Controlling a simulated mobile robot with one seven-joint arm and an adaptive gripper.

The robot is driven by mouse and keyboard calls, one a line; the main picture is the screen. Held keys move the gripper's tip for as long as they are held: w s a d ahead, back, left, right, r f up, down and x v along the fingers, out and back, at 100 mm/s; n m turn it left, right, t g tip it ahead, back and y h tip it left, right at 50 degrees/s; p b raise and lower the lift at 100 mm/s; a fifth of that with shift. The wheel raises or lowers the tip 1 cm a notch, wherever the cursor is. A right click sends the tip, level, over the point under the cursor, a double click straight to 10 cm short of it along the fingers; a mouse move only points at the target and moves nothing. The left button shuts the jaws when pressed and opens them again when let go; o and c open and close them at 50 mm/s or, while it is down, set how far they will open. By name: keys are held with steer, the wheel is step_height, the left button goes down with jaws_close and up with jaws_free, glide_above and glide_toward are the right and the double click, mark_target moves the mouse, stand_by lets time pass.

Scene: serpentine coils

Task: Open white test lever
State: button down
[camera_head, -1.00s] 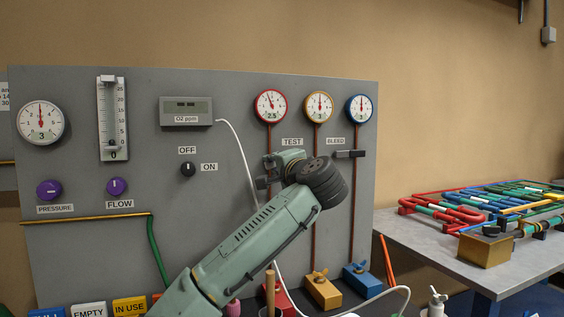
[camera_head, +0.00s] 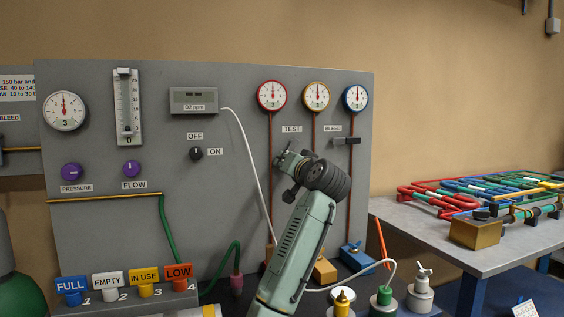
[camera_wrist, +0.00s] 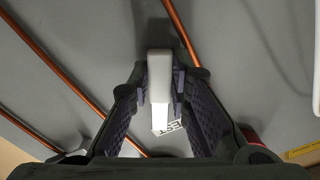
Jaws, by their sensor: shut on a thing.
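The white test lever (camera_wrist: 159,75) stands between the two fingers of my gripper (camera_wrist: 165,88) in the wrist view. The finger pads press on it from both sides. Part of the white TEST label (camera_wrist: 168,130) shows behind it. In the head view my gripper (camera_head: 284,163) is at the grey panel (camera_head: 225,215), just below the TEST label (camera_head: 291,129). The lever is hidden there behind my gripper and wrist.
The bleed lever (camera_head: 346,141) is close on the right. Red (camera_head: 271,95), yellow (camera_head: 316,95) and blue (camera_head: 355,97) gauges sit above. A white hose (camera_head: 247,160) runs down left of my wrist. A workbench (camera_head: 480,240) with coloured coils stands at right.

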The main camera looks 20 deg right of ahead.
steer(key=shift+d+f+n+p, duration=0.25)
steer(key=shift+d+n, duration=0.55)
steer(key=shift+n, duration=0.7)
steer(key=shift+d+f+n+p, duration=0.2)
steer(key=shift+d+n, duration=0.6)
steer(key=shift+n, duration=0.7)
steer(key=c, duration=1.5)
jaws_free()
steer(key=shift+r, duration=0.1)
steer(key=shift+s, duration=0.1)
steer(key=s, duration=1.1)
steer(key=shift+s+d, duration=0.2)
steer(key=shift+s, duration=0.2)
